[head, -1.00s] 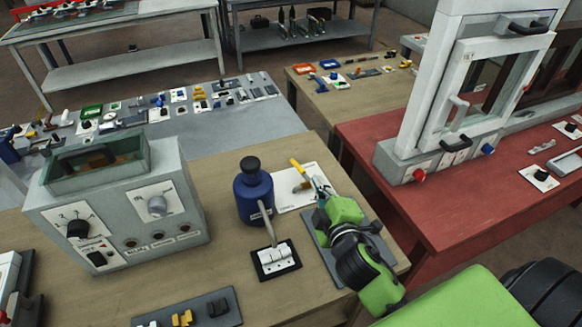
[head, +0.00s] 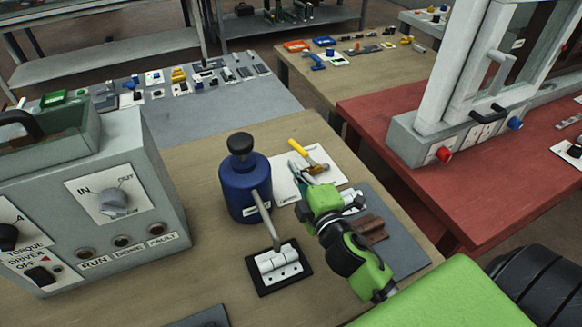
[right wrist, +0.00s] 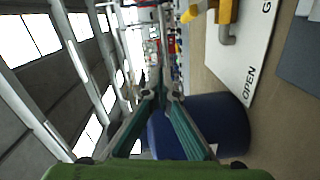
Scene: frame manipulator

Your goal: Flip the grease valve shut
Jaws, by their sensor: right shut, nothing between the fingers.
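The grease valve has a yellow handle (head: 298,149) and a brass body (head: 318,168), on a white plate (head: 283,186) behind the blue bottle's right side. The handle points up and left from the body. In the right wrist view the yellow handle (right wrist: 227,11) is at the top, above the plate (right wrist: 240,50) lettered "OPEN". My right gripper (head: 293,168) is shut and empty, its fingers beside the valve's left side in the head view; contact cannot be told. Its fingertips (right wrist: 160,93) meet in the wrist view, left of the plate. My left gripper is out of view.
A blue bottle (head: 232,190) with a black cap stands close left of the plate. A lever switch (head: 277,267) sits in front of it. A grey control box (head: 150,200) fills the left. A grey mat (head: 400,235) lies under my right arm.

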